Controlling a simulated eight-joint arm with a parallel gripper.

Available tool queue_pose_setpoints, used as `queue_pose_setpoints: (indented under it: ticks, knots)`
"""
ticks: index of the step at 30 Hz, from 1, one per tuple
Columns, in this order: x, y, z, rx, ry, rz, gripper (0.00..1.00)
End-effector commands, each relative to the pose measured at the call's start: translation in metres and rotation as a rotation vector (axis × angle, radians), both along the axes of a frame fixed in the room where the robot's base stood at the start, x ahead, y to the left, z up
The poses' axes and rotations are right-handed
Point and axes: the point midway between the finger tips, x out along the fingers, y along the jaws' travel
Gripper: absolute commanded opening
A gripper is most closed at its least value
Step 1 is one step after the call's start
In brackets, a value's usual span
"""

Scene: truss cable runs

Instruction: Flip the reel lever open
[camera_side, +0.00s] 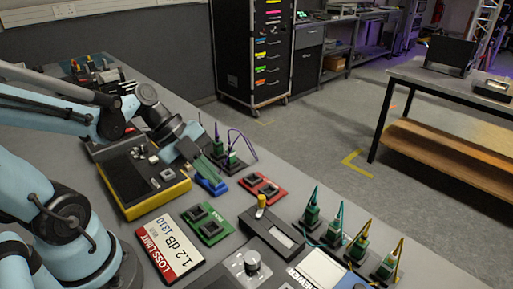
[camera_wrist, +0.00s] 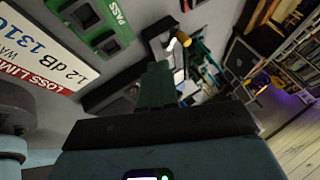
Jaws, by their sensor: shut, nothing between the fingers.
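A short yellow-topped lever (camera_side: 261,206) stands upright at the far end of a dark block (camera_side: 292,251) with a pale window; I take it to be the reel lever. In the wrist view a yellow knob with a bright rod (camera_wrist: 179,46) shows just beyond my fingertips. My gripper (camera_side: 212,174) points down to the right, above and beside a small blue piece (camera_side: 213,187), well apart from the lever. Its green fingers look closed together in the wrist view (camera_wrist: 158,72), with nothing seen between them. The fingers hide part of what lies beyond.
A loss-limit card (camera_side: 180,245) lies at the front. Upright green connectors (camera_side: 312,212) line the right table edge. A yellow-edged black box (camera_side: 148,178) stands left.

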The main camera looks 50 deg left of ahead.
Motion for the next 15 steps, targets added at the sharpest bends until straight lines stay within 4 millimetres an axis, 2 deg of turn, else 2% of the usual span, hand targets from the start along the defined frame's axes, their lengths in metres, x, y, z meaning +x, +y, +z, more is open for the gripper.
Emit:
queue_pose_setpoints:
  ticks: [6, 15]
  knots:
    - [-0.004, 0.011, 0.015, 0.001, 0.0, 0.001, 0.0]
    - [-0.006, 0.014, 0.02, 0.001, 0.0, -0.001, 0.0]
